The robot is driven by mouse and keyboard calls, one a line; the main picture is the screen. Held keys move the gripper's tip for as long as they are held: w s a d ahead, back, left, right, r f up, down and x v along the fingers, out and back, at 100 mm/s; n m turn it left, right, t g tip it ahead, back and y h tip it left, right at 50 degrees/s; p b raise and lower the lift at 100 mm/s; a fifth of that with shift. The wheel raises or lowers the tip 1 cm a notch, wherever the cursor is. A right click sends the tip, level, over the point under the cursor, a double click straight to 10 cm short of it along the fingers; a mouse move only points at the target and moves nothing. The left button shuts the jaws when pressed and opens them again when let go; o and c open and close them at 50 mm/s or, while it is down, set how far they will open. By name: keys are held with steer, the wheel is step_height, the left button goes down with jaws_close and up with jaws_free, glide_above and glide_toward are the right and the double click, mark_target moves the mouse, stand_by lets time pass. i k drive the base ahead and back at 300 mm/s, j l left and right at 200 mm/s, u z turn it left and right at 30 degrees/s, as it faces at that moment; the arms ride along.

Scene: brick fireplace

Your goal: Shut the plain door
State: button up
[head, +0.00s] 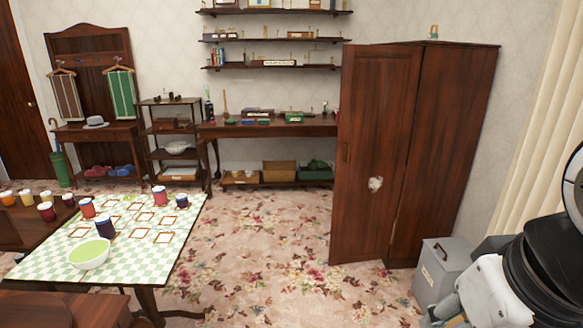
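A tall dark-brown wooden wardrobe (455,130) stands right of centre against the wall. A wide brown door panel (375,110) is on its left, with a small handle (345,151) near the panel's left edge and a small white shape (375,184) on its face. A narrow dark line runs down between this panel and the wardrobe's right face. I cannot tell how far the panel stands open, or which door is the plain one. Part of my arm shows at the lower right. Grey metal pieces at its end (443,313) are cut off by the bottom edge, so the fingers are unclear.
A grey box (440,267) stands on the floor by the wardrobe's right front corner, near my arm. A checkered table (140,262) with cups and a bowl stands at the left. The floral carpet (265,260) between them is clear. A pale curtain (540,120) hangs at the right.

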mark_target(379, 83)
steer(key=i+j+z, duration=0.15)
steer(key=i, duration=0.3)
steer(key=i+z, duration=0.15)
steer(key=i, duration=0.3)
steer(key=i+j+z, duration=0.2)
steer(key=i, duration=0.25)
steer(key=i+j+z, duration=0.1)
steer(key=i+j, duration=0.95)
steer(key=j, duration=0.15)
